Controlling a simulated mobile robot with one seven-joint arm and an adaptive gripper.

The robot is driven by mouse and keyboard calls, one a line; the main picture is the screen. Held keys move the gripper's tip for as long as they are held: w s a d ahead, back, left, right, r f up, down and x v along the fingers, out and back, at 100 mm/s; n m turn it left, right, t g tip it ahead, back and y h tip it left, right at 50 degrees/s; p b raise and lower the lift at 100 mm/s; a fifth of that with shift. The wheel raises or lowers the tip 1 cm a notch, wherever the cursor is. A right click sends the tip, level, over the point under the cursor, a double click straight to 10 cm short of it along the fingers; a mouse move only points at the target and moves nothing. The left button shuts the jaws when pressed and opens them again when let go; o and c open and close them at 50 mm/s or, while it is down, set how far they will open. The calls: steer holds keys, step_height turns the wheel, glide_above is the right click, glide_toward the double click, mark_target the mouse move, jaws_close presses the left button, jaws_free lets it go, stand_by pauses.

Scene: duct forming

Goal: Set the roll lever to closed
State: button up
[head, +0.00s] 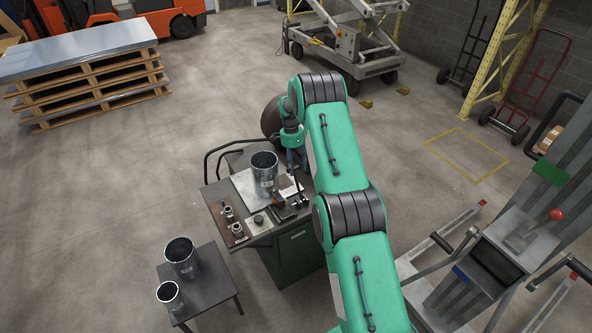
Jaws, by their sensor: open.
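A lever with a red ball knob (556,214) stands on the grey machine (452,288) at the right. No label shows, so I cannot tell for sure that it is the roll lever, or which setting it is in. My gripper (297,166) hangs over the workbench at the centre, beside a metal duct cylinder (264,172), well to the left of the machine. The gripper is small here and partly hidden by my arm; it is open, and I see nothing held in it.
The green workbench (290,252) carries small tools and fittings. A low dark table (212,290) with two metal cylinders stands at front left. Black-gripped handles (440,242) stick out from the machine. Stacked pallets (100,88) stand at the back left. Open floor lies between.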

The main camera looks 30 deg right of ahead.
steer(key=shift+s+f, duration=0.2)
steer(key=shift+f, duration=0.8)
jaws_close()
